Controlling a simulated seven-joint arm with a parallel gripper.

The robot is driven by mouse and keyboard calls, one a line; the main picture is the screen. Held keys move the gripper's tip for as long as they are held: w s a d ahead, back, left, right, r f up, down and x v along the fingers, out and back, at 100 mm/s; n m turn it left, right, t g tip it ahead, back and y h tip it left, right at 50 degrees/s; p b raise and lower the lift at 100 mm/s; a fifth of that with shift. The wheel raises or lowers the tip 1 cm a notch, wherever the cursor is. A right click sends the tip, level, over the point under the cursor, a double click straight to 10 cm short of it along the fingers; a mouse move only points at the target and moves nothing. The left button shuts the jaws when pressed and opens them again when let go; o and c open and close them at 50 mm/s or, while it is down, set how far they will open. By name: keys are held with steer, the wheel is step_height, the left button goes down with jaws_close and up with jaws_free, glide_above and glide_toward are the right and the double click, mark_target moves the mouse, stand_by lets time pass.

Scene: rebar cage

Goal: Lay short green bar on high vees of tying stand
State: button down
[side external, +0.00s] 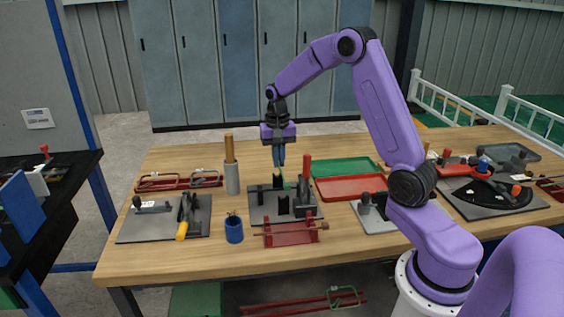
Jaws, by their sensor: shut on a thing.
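The tying stand (262,212) is a dark grey plate with black upright posts, at the middle of the bench in the side external view. My gripper (279,164) points straight down just above and behind the stand's rear posts, its fingers close together. It is shut on the short green bar (288,185), of which only a small, unclear trace of green shows by the rear posts. Most of the bar is hidden or too small to make out, and I cannot tell whether it touches the vees.
A red-handled tool (306,167) stands upright at the stand's right. A grey holder (232,178) with wooden handles and a blue cup (234,229) are at its left. A dark red clamp fixture (290,233) lies in front. Green (345,167) and red (350,188) trays lie to the right.

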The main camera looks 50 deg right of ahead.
steer(key=shift+w+d+f+m, duration=0.25)
steer(key=shift+w+d+m, duration=0.05)
steer(key=shift+d, duration=0.15)
steer(key=shift+f, duration=2.8)
steer(key=shift+f, duration=0.2)
steer(key=c, duration=1.2)
jaws_free()
step_height(320, 180, up, 18)
steer(key=shift+a+f, duration=0.15)
steer(key=shift+f, duration=0.1)
steer(key=shift+w, duration=0.1)
